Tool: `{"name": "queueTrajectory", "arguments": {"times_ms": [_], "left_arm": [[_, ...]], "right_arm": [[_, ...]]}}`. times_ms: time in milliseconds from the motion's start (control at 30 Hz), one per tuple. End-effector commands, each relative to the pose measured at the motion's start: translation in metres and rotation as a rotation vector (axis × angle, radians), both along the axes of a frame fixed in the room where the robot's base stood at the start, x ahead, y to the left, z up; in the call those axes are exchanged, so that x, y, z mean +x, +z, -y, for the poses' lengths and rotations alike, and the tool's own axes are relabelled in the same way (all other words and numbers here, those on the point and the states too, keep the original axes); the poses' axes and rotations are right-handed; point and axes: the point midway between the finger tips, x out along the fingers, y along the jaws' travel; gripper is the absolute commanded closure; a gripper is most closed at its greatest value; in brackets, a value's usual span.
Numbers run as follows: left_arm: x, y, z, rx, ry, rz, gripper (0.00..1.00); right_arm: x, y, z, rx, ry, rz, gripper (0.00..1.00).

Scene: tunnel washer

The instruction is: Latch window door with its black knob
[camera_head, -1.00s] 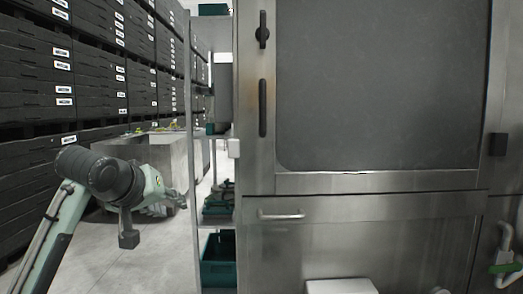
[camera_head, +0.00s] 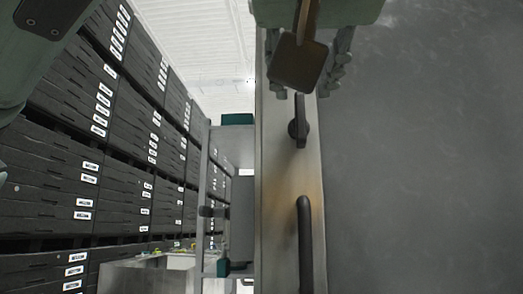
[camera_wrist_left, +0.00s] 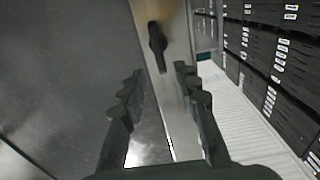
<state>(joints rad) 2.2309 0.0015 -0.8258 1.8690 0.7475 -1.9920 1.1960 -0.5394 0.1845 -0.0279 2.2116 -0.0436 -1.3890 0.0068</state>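The window door (camera_head: 420,150) is a large dark grey panel with a metal frame strip along its left side. The black knob (camera_head: 299,128) sits upright on that strip, above a long black bar handle (camera_head: 306,245). My left gripper (camera_head: 302,92) is at the top of the head view, just above the knob in the picture, its fingers spread and empty. In the left wrist view the knob (camera_wrist_left: 157,46) lies ahead between the open fingers (camera_wrist_left: 159,72), apparently not touched. Whether the door sits flush is hard to tell. My right gripper is not in view.
Stacked dark crates (camera_head: 80,170) fill the left side. A metal shelf rack (camera_head: 204,180) with a teal bin (camera_head: 237,119) on top stands left of the frame. A grey metal tub (camera_head: 150,275) is low at left. Between crates and door there is some open space.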

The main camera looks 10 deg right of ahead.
Motion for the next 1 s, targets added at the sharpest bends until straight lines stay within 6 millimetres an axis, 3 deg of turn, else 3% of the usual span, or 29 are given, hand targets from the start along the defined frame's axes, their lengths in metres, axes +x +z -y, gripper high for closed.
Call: {"name": "queueTrajectory", "arguments": {"times_ms": [400, 767, 1000], "left_arm": [[0.061, 0.001, 0.016, -0.002, 0.003, -0.005, 0.69], [0.069, 0.000, 0.019, -0.001, 0.001, -0.003, 0.69], [0.069, 0.000, 0.018, -0.001, 0.001, -0.003, 0.95]], "right_arm": [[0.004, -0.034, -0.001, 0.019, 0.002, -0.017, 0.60], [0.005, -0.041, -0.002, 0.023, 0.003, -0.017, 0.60], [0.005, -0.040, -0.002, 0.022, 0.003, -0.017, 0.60]]}}
